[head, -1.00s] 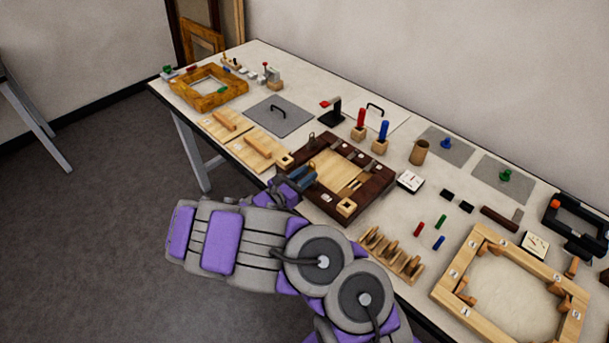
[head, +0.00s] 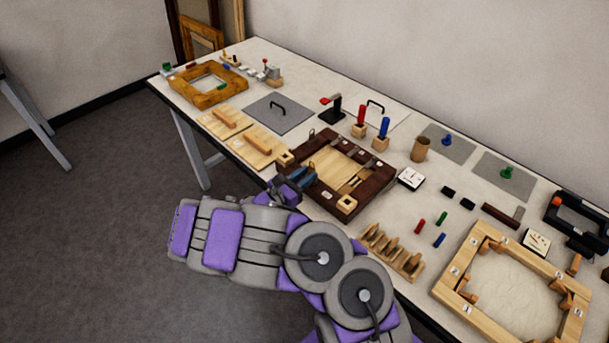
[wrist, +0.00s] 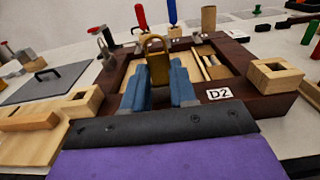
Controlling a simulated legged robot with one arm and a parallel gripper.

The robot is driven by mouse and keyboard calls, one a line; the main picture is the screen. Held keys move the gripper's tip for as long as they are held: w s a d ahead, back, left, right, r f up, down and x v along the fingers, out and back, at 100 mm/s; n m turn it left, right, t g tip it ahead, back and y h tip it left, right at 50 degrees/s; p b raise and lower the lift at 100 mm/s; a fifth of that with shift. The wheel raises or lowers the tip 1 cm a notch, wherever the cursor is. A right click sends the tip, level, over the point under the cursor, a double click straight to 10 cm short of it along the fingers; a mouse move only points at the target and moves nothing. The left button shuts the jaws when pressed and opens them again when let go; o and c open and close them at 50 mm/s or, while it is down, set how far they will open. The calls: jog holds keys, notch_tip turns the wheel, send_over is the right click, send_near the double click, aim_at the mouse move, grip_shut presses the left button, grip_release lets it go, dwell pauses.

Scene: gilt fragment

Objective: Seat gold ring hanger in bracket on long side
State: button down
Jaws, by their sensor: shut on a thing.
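My gripper (wrist: 158,92) has blue fingers and is shut on the gold ring hanger (wrist: 156,66), a gold block with a ring on top. The ring stands up above the fingertips in the wrist view. In the head view my gripper (head: 303,176) is at the near long side of the dark brown frame (head: 325,202). The same frame shows in the wrist view (wrist: 255,105), with a D2 label on its near side. The fingers hide the hanger's lower part and the spot below it, so I cannot tell whether it touches a bracket.
Light wooden blocks with square holes stand at the frame's near corners, left (wrist: 85,98) and right (wrist: 275,73). A grey ringed piece (wrist: 103,45) stands at its far left. Red (head: 361,117) and blue (head: 384,128) handles stand behind; a slotted wooden rack (head: 392,252) is at right.

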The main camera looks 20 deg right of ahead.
jog(key=shift+f, duration=0.55)
jog(key=c, duration=0.8)
grip_release()
jog(key=p+v, duration=0.3)
jog(key=v, duration=1.4)
jog(key=shift+a, duration=0.25)
jog(key=shift+d+r, duration=0.15)
